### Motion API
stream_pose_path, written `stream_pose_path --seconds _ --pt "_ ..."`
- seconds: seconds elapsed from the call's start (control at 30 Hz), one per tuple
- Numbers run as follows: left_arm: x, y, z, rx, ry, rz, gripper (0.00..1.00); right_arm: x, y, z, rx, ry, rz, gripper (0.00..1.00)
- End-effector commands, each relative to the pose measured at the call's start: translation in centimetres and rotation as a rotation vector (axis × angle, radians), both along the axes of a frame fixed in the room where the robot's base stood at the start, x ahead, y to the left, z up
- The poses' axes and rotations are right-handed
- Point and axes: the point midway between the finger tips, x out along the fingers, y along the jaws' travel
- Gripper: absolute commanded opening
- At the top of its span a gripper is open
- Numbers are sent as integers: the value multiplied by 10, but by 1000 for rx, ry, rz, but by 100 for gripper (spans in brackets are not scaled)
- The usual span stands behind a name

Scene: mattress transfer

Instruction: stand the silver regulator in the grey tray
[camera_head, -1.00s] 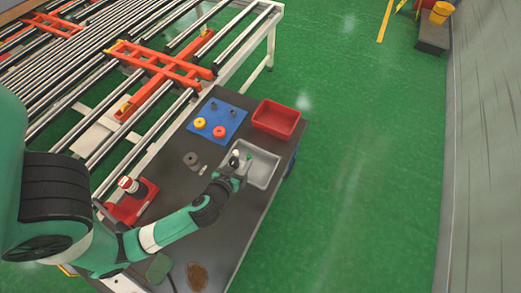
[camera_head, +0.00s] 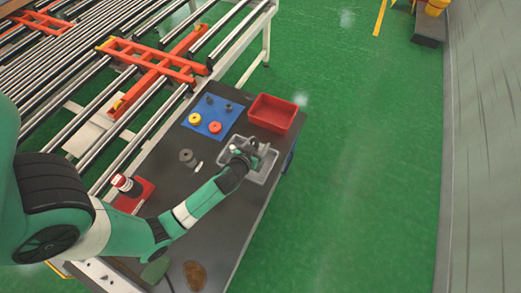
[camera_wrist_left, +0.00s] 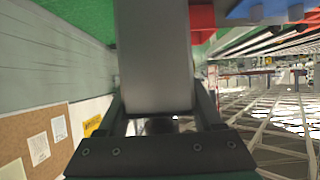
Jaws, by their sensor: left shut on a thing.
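The grey tray (camera_head: 271,163) lies near the right edge of the dark table, in the head view. My left gripper (camera_head: 254,148) is over the tray and hides part of its inside. It is shut on the silver regulator, seen in the left wrist view as a large plain grey body (camera_wrist_left: 154,55) between the two fingers (camera_wrist_left: 160,108). In the head view the regulator is small and mostly hidden by the gripper. I cannot tell whether it touches the tray floor. My right gripper is not in view.
A red bin (camera_head: 272,113) stands just behind the tray. A blue mat (camera_head: 213,116) holds a yellow ring, a red ring and dark pegs. A dark grey round part (camera_head: 187,156) and a red stand (camera_head: 134,196) are to the left. Roller conveyor runs behind.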

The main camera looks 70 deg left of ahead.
Motion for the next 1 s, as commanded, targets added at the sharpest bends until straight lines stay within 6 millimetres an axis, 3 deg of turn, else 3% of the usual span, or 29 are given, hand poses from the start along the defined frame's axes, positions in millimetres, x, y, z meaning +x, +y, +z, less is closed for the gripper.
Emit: stream_pose_path --seconds 0.03,0.1,0.37,0.63,1.0 --pt "6 6 -14 3 -6 1 0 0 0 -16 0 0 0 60" --pt "11 10 -20 3 -7 0 0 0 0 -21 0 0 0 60" --pt "15 15 -23 3 -6 -1 0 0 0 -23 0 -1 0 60" --pt "20 19 -63 3 -6 -1 0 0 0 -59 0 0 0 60" --pt "20 19 -64 3 -6 -1 0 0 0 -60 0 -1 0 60"
